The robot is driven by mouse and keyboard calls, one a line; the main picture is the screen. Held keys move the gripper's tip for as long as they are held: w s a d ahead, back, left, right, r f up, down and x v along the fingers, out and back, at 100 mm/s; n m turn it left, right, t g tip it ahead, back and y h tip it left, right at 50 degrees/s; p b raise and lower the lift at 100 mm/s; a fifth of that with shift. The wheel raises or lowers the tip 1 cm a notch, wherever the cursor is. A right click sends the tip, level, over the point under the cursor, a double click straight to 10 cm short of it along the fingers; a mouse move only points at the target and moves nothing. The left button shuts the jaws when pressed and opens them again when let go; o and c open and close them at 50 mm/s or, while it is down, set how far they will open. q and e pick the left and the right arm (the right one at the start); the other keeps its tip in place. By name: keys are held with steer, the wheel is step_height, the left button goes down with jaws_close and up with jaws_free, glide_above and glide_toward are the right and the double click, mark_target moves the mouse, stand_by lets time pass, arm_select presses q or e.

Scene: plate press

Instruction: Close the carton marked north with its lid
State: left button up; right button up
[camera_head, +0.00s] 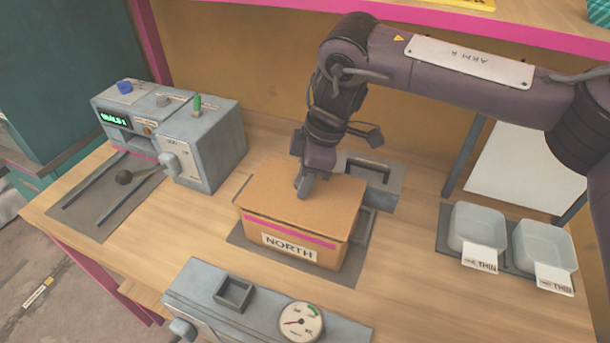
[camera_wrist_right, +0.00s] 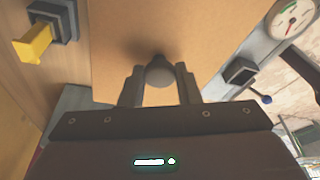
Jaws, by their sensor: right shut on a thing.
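The brown carton marked NORTH (camera_head: 290,247) stands on a grey mat on the table, with a pink band along its front. Its flat brown lid (camera_head: 265,188) lies over its top and hides the inside. I cannot tell whether it is fully seated. My right gripper (camera_head: 305,186) points down at the lid's middle. In the right wrist view my right gripper (camera_wrist_right: 159,88) is shut on the lid's round grey knob (camera_wrist_right: 159,70), and the lid (camera_wrist_right: 215,35) fills the middle. My left gripper is in neither view.
A grey machine (camera_head: 195,140) with a lever stands at the left. A grey box with a gauge (camera_head: 301,321) is in front, close to the carton. A grey block with a handle (camera_head: 385,190) stands behind the carton. Two pale trays (camera_head: 477,226) marked THIN sit at the right.

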steer(key=shift+f, duration=0.4)
stand_by(0.3)
steer(key=shift+f, duration=0.1)
stand_by(0.7)
steer(key=o, duration=1.5)
steer(key=shift+o, duration=0.2)
steer(key=shift+r+p, duration=3.1)
steer(key=shift+r, duration=0.45)
